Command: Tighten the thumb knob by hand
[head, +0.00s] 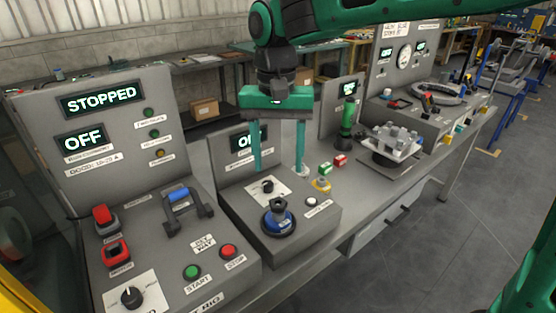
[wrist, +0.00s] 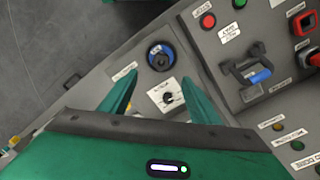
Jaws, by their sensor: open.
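A black knob on a round blue base (head: 278,220) stands on the sloped top of the middle grey console; it also shows in the wrist view (wrist: 160,56). Behind it on the same top is a small black rotary knob on a white plate (head: 266,187), seen in the wrist view (wrist: 168,97) too. The labels are too small to tell which is called the thumb knob. My gripper (head: 278,168) is open and empty, fingers pointing down above the back of this console. In the wrist view its fingertips (wrist: 158,76) lie on either side, with both knobs between or just beyond them.
The left console (head: 150,210) has a blue-gripped handle (head: 180,194), red switches, a dial and START and STOP buttons. A white button (head: 312,201) sits right of the blue base. Right of it are small red and green blocks and a fixture (head: 392,140). The floor in front is clear.

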